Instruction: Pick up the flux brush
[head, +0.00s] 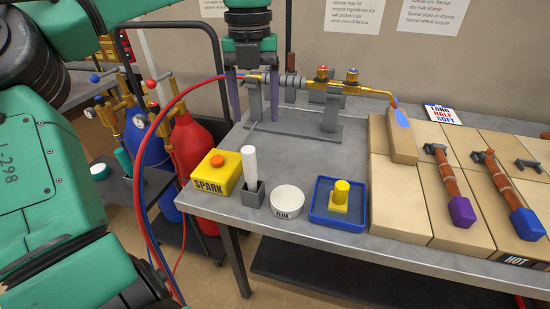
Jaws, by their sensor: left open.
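The flux brush (250,164) appears to be the white upright handle standing in a small dark grey holder (253,194). Its lower end is hidden inside the holder. It stands between the yellow SPARK box (217,172) and the white FLUX tin (287,200). My left gripper (255,118) points down, behind and above the brush in the picture. Its two fingers are apart, showing on either side of the torch stand's left post. I cannot tell whether they touch the torch. Nothing is held between them. My right gripper is not in view.
A brass torch (350,89) lies on a grey stand (331,117), with a blue flame (403,118) at its tip. A red hose runs from it. A blue tray (337,223) holds a yellow piece. Tan blocks (400,205) with copper pipes fill the right. Gas cylinders (193,145) stand left.

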